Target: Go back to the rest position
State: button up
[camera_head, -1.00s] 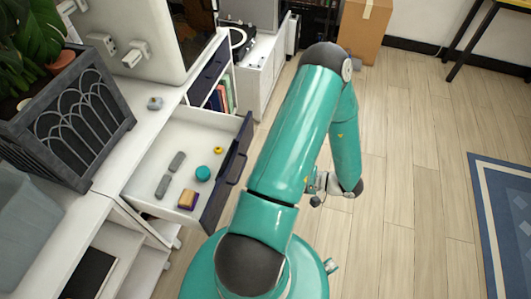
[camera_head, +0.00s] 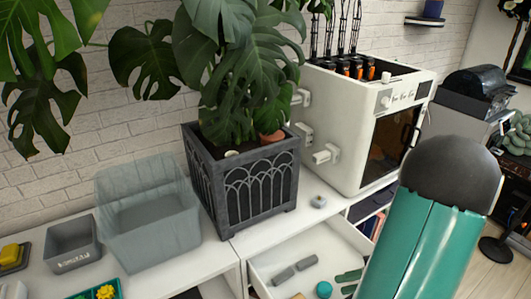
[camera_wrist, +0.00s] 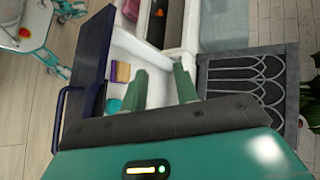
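My gripper (camera_wrist: 160,86) has two green fingers spread apart in the wrist view, with nothing visible between them. They show over the open white drawer (camera_wrist: 128,47). In the head view, two green finger-like shapes (camera_head: 348,276) show over the drawer, probably the same fingers; my arm covers the drawer's right part. In the drawer lie two grey bars (camera_head: 295,268) and a teal round piece (camera_head: 324,289). A wood-coloured block (camera_wrist: 121,71) lies in it near the dark drawer front (camera_wrist: 88,70).
A dark planter (camera_head: 244,183) with a large plant stands on the white cabinet beside a white printer (camera_head: 350,125). Left are a translucent bin (camera_head: 150,225) and a small grey bin (camera_head: 72,246). A small grey piece (camera_head: 318,201) lies on the cabinet top.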

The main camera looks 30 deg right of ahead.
jog(key=w+a+r+n+h, duration=0.3)
jog(key=a+r+n+h, duration=0.1)
jog(key=a+r, duration=0.6)
jog(key=w+a+r+n+g+h, duration=0.1)
jog(key=w+a+r+n+h, duration=0.2)
jog(key=a+r, duration=0.7)
jog(key=a+n+h, duration=0.2)
jog(key=a, duration=0.2)
jog(key=shift+w+a+r+g+h, duration=0.2)
jog(key=shift+a+r+g+h, duration=0.1)
jog(key=shift+a+r, duration=0.1)
jog(key=shift+d, duration=0.15)
